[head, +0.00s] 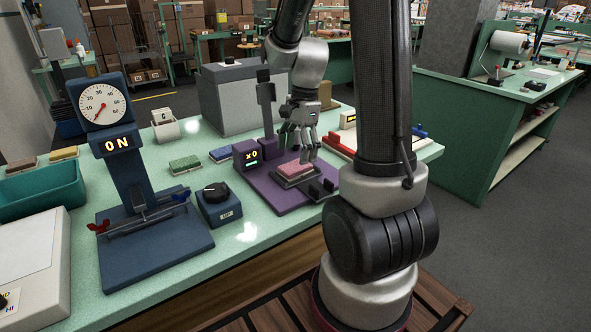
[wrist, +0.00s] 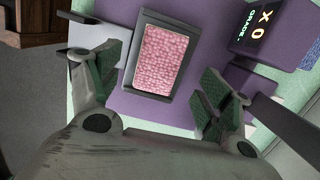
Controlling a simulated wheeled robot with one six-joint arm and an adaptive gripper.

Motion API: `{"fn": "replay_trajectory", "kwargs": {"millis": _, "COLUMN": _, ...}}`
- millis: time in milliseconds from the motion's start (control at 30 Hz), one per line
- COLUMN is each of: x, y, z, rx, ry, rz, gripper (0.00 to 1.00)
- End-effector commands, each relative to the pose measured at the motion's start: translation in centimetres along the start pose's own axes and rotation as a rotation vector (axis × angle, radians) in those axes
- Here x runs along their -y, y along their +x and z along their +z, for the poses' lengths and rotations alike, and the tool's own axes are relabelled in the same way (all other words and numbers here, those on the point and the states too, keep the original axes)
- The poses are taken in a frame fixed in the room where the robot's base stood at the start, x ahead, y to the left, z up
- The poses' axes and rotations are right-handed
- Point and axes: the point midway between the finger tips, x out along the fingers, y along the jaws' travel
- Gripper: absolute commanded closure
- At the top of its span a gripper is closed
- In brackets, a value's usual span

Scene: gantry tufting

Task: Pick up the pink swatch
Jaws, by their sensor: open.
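The pink swatch (head: 295,170) lies in a dark-rimmed tray (head: 283,184) on the purple device (head: 262,193), whose display reads X0. In the wrist view the pink swatch (wrist: 159,60) fills the tray, flat, with its looped surface in plain sight. My gripper (head: 304,150) is just above the swatch in the head view, pointing down. In the wrist view my gripper (wrist: 165,90) is open, with one finger on each side of the tray and nothing between them. I cannot tell the exact height of the fingertips above the swatch.
A green swatch (head: 184,163) and a blue swatch (head: 221,153) lie left of the purple device. A blue dial box (head: 219,206) and a blue gauge stand (head: 146,243) are further left. A grey box (head: 228,100) stands behind. A red-and-white item (head: 345,140) lies close on the right.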

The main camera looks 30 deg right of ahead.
Motion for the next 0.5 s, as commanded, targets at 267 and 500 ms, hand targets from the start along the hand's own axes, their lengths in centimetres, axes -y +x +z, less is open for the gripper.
{"fn": "replay_trajectory", "kwargs": {"millis": 267, "x": -0.1, "y": 3.9, "z": -0.2, "rx": 0.000, "ry": -0.002, "rz": 0.003, "gripper": 0.21}}
{"fn": "replay_trajectory", "kwargs": {"millis": 500, "x": 0.0, "y": 4.1, "z": -0.2, "rx": 0.000, "ry": -0.002, "rz": 0.000, "gripper": 0.21}}
